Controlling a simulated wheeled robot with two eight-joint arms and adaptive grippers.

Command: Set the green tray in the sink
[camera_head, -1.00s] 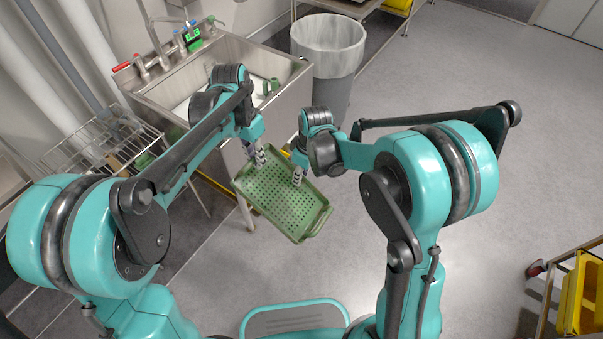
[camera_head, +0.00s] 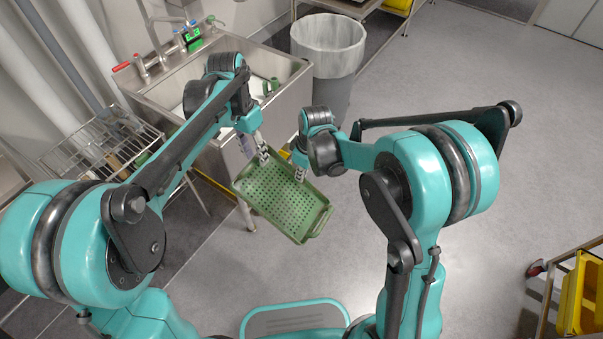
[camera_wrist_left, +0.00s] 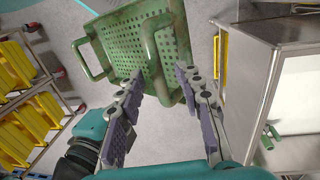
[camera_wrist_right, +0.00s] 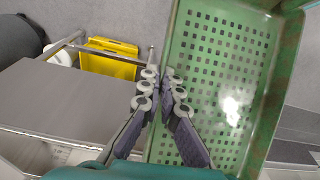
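The green tray (camera_head: 285,205) is a perforated rectangle with loop handles, held tilted in the air in front of the sink (camera_head: 283,108). My right gripper (camera_head: 300,175) is shut on the tray's side rim; the right wrist view shows its fingers (camera_wrist_right: 159,78) close together at the tray's edge. My left gripper (camera_head: 265,157) is at the tray's sink-side end. In the left wrist view its fingers (camera_wrist_left: 158,80) are spread apart, with the near handle of the tray (camera_wrist_left: 150,42) just ahead, partly between them. Contact there cannot be told. My left arm hides part of the basin.
Several green items (camera_head: 268,86) lie in the sink. A grey bin (camera_head: 328,50) with a white liner stands right of it. A wire rack (camera_head: 100,140) stands left. A cart with yellow bins (camera_head: 580,295) is at lower right. The floor between is clear.

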